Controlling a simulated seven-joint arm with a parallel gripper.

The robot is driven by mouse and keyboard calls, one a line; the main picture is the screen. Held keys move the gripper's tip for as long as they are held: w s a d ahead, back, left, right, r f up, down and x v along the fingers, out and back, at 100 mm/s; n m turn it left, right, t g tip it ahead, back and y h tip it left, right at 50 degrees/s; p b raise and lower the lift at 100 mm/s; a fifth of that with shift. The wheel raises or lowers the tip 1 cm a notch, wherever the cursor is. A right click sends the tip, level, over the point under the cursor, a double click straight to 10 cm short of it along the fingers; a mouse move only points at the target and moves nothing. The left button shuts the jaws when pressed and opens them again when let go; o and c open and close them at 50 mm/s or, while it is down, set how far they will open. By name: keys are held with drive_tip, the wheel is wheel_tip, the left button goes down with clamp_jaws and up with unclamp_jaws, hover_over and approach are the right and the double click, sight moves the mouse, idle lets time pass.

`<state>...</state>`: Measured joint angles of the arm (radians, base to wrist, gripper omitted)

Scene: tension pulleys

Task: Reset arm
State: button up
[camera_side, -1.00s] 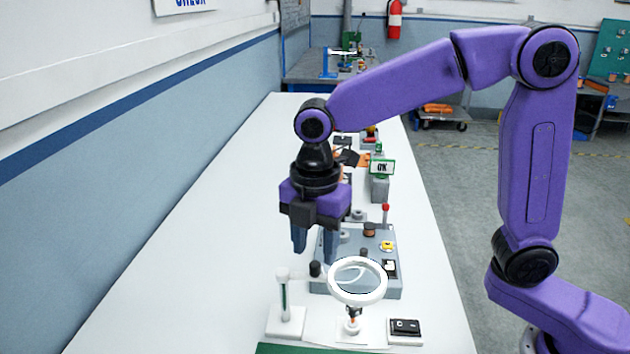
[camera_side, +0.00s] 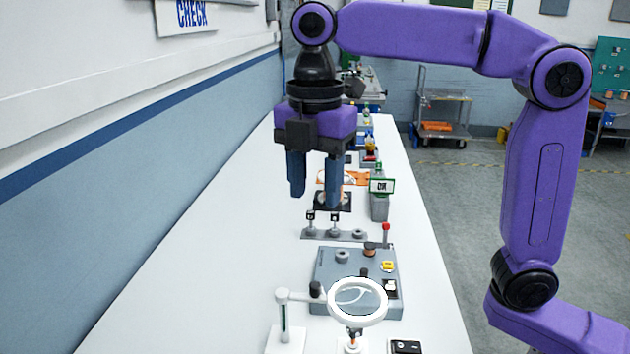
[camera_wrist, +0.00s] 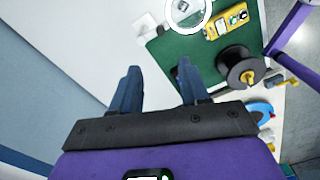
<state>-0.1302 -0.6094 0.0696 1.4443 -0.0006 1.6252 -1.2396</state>
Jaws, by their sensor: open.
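My gripper (camera_side: 313,190) is open and empty, with its two dark blue fingers pointing down in the air above the white bench (camera_side: 215,245). It also shows in the wrist view (camera_wrist: 158,75), with nothing between its fingers. In the side view, a grey device box (camera_side: 330,268) with small pulley-like parts on top sits on the bench below and nearer the camera. A grey bar (camera_side: 345,236) with several small posts lies behind it.
A white ring magnifier (camera_side: 333,300) on a stand is at the front. A small green-and-white sign (camera_side: 382,186) stands on a grey block. The wrist view shows a green mat (camera_wrist: 180,60), a dark spool (camera_wrist: 237,68) and a yellow meter (camera_wrist: 226,20). The bench's left side is clear.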

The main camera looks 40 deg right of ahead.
drive_tip(key=s+d+f+m, duration=1)
drive_tip(key=s+d+f, duration=0.7)
drive_tip(key=s, duration=0.3)
drive_tip(key=shift+d+f, duration=0.3)
drive_tip(key=shift+f, duration=0.25)
idle(1.0)
